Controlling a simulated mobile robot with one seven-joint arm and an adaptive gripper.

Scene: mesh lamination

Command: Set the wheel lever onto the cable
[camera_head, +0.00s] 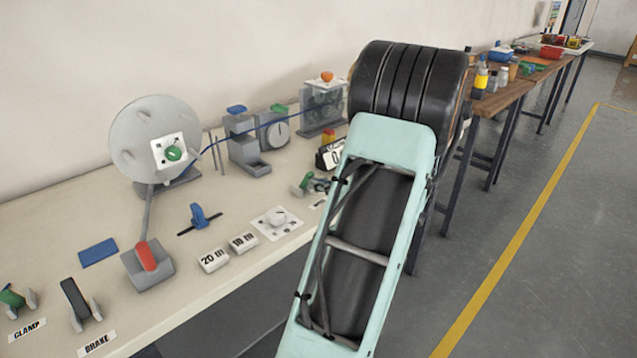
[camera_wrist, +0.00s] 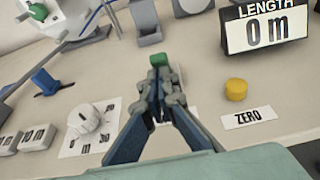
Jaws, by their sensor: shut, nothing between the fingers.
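A small green-handled lever (camera_head: 305,181), which looks like the wheel lever, stands on the bench right by my gripper (camera_head: 321,185). In the wrist view its green end (camera_wrist: 157,60) shows just beyond my closed fingertips (camera_wrist: 159,78); contact cannot be told. My gripper is shut and empty. The white label (camera_head: 318,203) in front of the lever is mostly hidden by my gripper. The blue cable (camera_head: 205,149) runs from the pale reel (camera_head: 128,148) through a grey guide (camera_head: 243,150) and past the round dial (camera_head: 274,133) towards a clear box.
A white knob (camera_head: 277,217) and a blue lever (camera_head: 198,214) stand left of my gripper. The length display (camera_wrist: 266,28) and yellow zero button (camera_wrist: 236,89) are to its right. Clamp (camera_head: 15,297) and brake (camera_head: 76,298) levers sit at the front left.

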